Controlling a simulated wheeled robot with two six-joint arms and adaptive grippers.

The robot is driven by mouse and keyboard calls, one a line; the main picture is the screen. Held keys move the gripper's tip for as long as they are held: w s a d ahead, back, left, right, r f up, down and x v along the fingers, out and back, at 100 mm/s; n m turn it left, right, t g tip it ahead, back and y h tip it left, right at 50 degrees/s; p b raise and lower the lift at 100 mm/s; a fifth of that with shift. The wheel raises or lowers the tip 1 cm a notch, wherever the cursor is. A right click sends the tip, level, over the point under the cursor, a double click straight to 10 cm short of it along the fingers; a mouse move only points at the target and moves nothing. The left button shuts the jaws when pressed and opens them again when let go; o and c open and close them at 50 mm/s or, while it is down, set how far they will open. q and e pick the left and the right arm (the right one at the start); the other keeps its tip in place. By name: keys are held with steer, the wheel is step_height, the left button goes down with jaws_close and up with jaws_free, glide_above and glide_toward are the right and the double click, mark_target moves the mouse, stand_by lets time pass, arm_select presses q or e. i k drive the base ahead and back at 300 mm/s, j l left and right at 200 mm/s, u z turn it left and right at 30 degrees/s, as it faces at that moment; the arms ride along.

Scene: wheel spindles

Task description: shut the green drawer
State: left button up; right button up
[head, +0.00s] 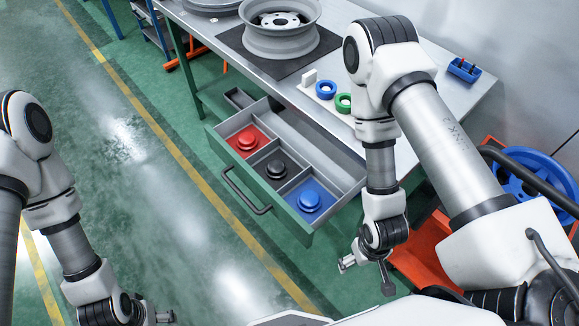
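The green drawer (222,154) is pulled out from under the grey workbench. Its green front carries a dark bar handle (246,192). Its divided inside holds a red round part (247,139), a black one (276,169) and a blue one (310,200), each in its own compartment. My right gripper (367,276) is open and empty, to the right of the drawer's near front corner and apart from it. My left gripper (160,317) is at the bottom edge of the view, well away from the drawer; it is partly cut off, so its fingers cannot be judged.
On the workbench (440,100) are a wheel rim (280,28) on a dark mat, blue (326,89) and green (343,103) rings, and a small blue tray (464,69). An orange cart with a blue wheel (540,180) stands at right. The floor before the drawer is clear.

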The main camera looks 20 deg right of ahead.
mark_target(312, 162)
steer(key=i+z, duration=0.15)
steer(key=i, duration=0.3)
steer(key=k+j+z, duration=0.25)
steer(key=z, duration=0.15)
steer(key=k+j+z, duration=0.1)
steer(key=k+z, duration=0.25)
